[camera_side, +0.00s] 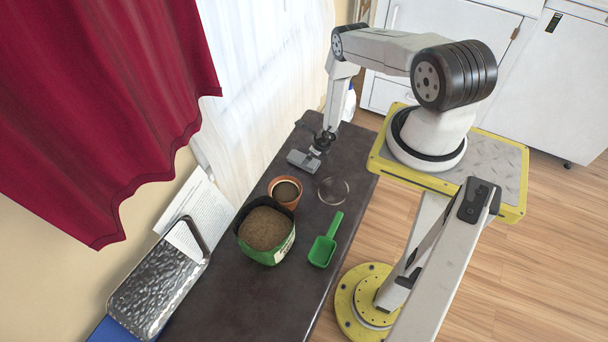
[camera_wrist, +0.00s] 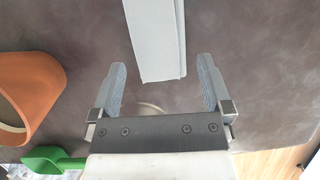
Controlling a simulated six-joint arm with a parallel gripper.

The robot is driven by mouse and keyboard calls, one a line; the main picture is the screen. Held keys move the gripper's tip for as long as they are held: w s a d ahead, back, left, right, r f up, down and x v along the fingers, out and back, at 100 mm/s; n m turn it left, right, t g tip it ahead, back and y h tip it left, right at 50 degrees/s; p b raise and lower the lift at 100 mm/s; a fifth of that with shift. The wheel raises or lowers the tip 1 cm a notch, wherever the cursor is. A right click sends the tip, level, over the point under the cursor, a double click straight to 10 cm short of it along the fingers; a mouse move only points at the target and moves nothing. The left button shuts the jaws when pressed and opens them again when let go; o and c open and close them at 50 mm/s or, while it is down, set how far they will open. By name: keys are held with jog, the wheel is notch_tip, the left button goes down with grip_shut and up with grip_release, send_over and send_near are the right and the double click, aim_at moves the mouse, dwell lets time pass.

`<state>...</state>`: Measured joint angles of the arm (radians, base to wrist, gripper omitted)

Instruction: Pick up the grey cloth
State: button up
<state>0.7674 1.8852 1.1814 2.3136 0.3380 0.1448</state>
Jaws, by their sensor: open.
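The grey cloth (camera_wrist: 155,38) is a pale, narrow folded strip lying on the dark tabletop. In the wrist view it runs from the top edge down to between my fingertips. My gripper (camera_wrist: 162,66) is open, with one finger to each side of the cloth's near end and a gap on both sides. In the side view my gripper (camera_side: 318,148) is low over the far end of the table. A flat grey shape beside it there seems to be the cloth, but is small and partly covered.
A terracotta pot (camera_side: 285,191), a clear round dish (camera_side: 333,190), a green bag of soil (camera_side: 266,228) and a green scoop (camera_side: 325,244) stand close by on the table. The pot (camera_wrist: 28,95) is left of my gripper in the wrist view. A metallic tray (camera_side: 160,285) leans at the left.

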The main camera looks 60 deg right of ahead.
jog(key=shift+x, duration=2.1)
jog(key=shift+a, duration=0.1)
jog(key=c, duration=1)
jog(key=shift+r, duration=0.2)
jog(key=shift+r, duration=4.8)
